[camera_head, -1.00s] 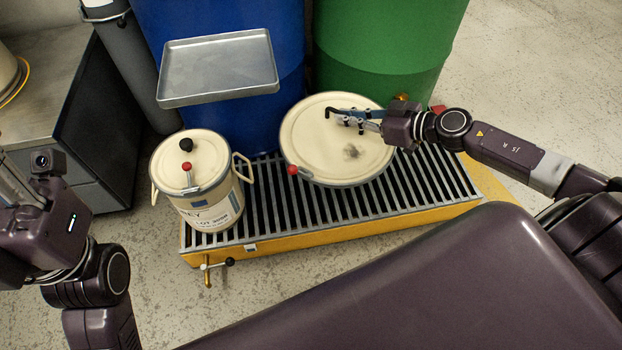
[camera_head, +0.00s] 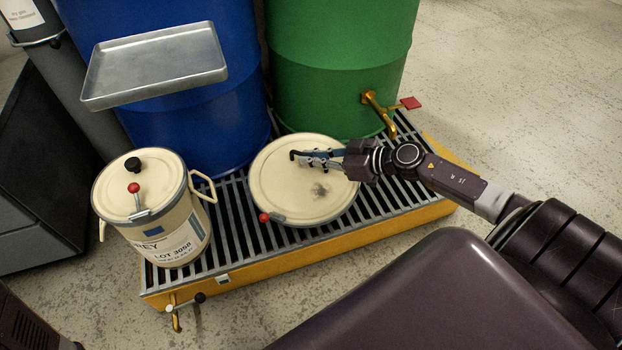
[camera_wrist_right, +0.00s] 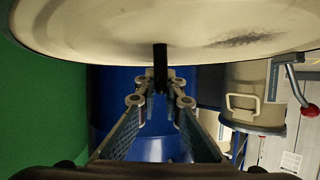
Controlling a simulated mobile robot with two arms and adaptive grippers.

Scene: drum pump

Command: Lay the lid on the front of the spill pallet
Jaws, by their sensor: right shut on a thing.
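The lid (camera_head: 305,200) is a round cream disc with a grey rim, a dark smudge and a red ball at its left edge. It appears flat over the front middle of the slatted spill pallet (camera_head: 400,225); I cannot tell whether it touches the slats. My right gripper (camera_head: 302,158) reaches over it from the right and is shut on its black handle. In the right wrist view the fingers (camera_wrist_right: 160,92) close on the black handle (camera_wrist_right: 160,65), against the lid's face (camera_wrist_right: 150,25). My left gripper is out of view.
A cream pail (camera_head: 165,235) with a black knob stands on the pallet's left end. The blue drum (camera_head: 200,130) and green drum (camera_head: 340,70), with a brass tap (camera_head: 378,112), stand behind. A metal tray (camera_head: 155,65) is before the blue drum. Floor is clear right.

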